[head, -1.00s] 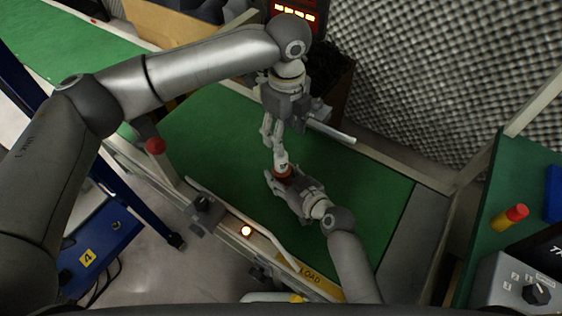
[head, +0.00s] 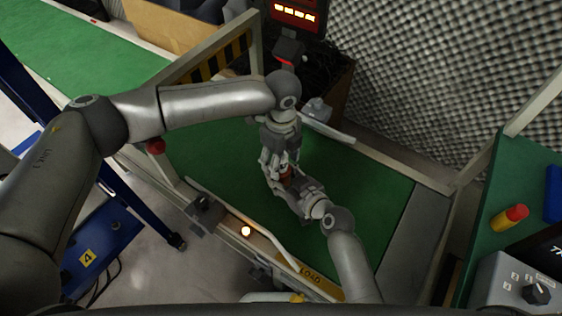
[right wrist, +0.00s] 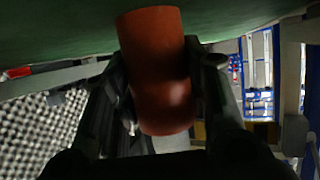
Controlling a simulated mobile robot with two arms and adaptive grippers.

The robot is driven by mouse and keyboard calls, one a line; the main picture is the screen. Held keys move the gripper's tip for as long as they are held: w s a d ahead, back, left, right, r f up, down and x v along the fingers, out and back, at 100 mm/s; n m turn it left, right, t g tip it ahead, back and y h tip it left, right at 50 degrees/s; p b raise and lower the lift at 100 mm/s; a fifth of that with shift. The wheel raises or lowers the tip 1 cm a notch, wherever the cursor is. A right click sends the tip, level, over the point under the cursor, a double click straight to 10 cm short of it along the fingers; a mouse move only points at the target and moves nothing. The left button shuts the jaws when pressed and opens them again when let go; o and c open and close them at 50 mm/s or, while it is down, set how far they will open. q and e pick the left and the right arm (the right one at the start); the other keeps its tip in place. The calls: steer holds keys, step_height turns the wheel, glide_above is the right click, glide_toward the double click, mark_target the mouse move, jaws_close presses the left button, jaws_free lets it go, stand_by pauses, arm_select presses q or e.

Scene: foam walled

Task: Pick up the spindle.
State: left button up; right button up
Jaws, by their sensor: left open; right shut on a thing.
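The spindle looks like a reddish-brown cylinder (head: 286,174), low in the middle of the head view over the green belt. It also fills the upper middle of the right wrist view (right wrist: 157,70), between the two dark fingers. My right gripper (head: 282,183) is shut on it. My left gripper (head: 279,166) is open and points down at the cylinder, its fingers close around the upper part. Whether they touch it cannot be told. The left fingers hide part of the cylinder in the head view.
The green conveyor belt (head: 215,150) lies beneath both grippers, with a metal rail (head: 240,222) along its front. A red-lit display (head: 296,14) stands behind. A red and yellow cylinder (head: 510,217) is on the right-hand green surface. A grey foam wall (head: 430,80) closes the back right.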

arm_select(q)
steer(key=shift+c, duration=0.4)
steer(key=c, duration=1.1)
step_height(320, 180, up, 10)
steer(key=shift+r, duration=0.1)
steer(key=shift+c, duration=0.2)
arm_select(e)
steer(key=o, duration=1.2)
steer(key=shift+c, duration=0.2)
arm_select(q)
jaws_close()
arm_select(e)
steer(key=v, duration=1.2)
steer(key=shift+d+f, duration=0.1)
